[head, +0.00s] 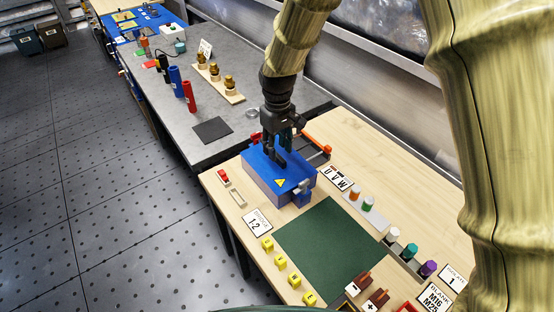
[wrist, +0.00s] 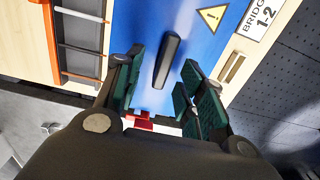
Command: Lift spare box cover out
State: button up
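The blue box cover (head: 298,172) is on the blue box (head: 262,187) on the wooden bench, with a yellow warning triangle. In the wrist view the cover (wrist: 205,55) shows a black bar handle (wrist: 167,60) in its middle. My gripper (head: 276,157) points down over the cover. In the wrist view my gripper (wrist: 162,66) is open, its green-padded fingers apart on either side of the handle, with gaps on both sides. I cannot tell how far the fingertips are above the cover. My gripper hides part of the cover in the head view.
An orange-ended rack with rods (wrist: 80,45) lies close beside the box. A grey clamp-like part (head: 303,188) is at the box's right end. A dark green mat (head: 335,243) lies clear in front. Yellow blocks (head: 280,262) and a U V W label (head: 336,178) are nearby.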

aim_at(278, 155)
jog(key=shift+s+d+f+p, duration=0.1)
jog(key=shift+s+f+p, duration=0.45)
jog(key=shift+f, duration=0.45)
jog(key=shift+w+f, duration=0.2)
jog(key=shift+f, duration=0.5)
jog(key=shift+s+r, duration=0.1)
jog(key=shift+s, duration=0.05)
jog(key=shift+c, duration=0.3)
grip_shut()
